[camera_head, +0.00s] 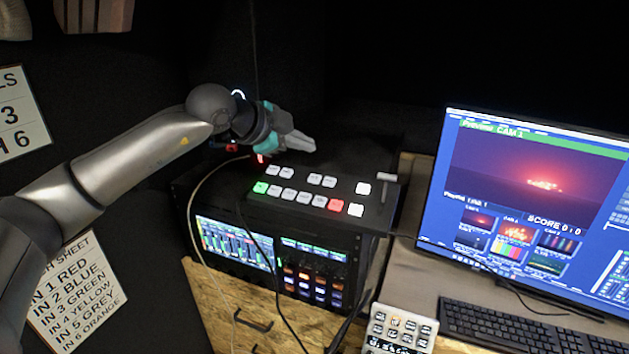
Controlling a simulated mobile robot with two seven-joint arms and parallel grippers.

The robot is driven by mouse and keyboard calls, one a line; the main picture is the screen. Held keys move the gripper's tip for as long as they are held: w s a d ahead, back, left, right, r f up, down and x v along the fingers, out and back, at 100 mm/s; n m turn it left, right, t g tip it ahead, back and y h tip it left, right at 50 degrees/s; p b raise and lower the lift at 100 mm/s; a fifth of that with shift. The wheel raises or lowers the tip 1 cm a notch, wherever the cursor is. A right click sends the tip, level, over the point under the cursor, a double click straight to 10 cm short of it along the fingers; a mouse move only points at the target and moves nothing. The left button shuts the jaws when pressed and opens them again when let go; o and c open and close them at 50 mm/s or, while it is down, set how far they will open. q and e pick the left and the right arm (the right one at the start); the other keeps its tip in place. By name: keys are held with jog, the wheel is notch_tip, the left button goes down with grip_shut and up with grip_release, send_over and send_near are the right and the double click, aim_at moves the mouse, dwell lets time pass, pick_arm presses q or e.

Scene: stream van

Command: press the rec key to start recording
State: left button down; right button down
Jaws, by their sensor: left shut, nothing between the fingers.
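A black switcher panel (302,213) with rows of keys sits on top of the rack. Most keys are white; one lit key is green (260,187) at the left end of the front row and one is red (335,204) near its right end. No lettering on the keys can be read, so I cannot tell which is the rec key. My left gripper (312,146) is shut and empty. It hangs above the back of the panel, behind the back row of keys, apart from them. My right gripper is not in view.
A rack unit with a lit screen (235,243) stands under the panel. A monitor (530,205), a black keyboard (520,328) and a white keypad (399,328) are on the desk at right. Cables (194,205) hang down the rack front. Label sheets (75,295) are at left.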

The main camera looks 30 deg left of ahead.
aim_at(315, 179)
pick_arm(q)
jog(key=f+b, duration=0.1)
jog(key=f, duration=0.1)
jog(key=w+f, duration=0.1)
jog(key=f, duration=0.1)
jog(key=shift+b, duration=0.35)
jog(key=shift+w+f+b, duration=0.25)
jog(key=shift+f+b, duration=0.4)
jog(key=shift+f, duration=0.1)
jog(key=shift+f, duration=0.1)
dwell(1.1)
jog(key=shift+w+f+b, duration=0.1)
jog(key=shift+f+b, duration=0.2)
jog(key=shift+b, duration=0.25)
jog(key=shift+f+b, duration=0.4)
jog(key=shift+f, duration=0.05)
jog(key=shift+r, duration=0.1)
dwell(0.6)
jog(key=shift+r+p, duration=0.35)
jog(key=shift+r, duration=0.4)
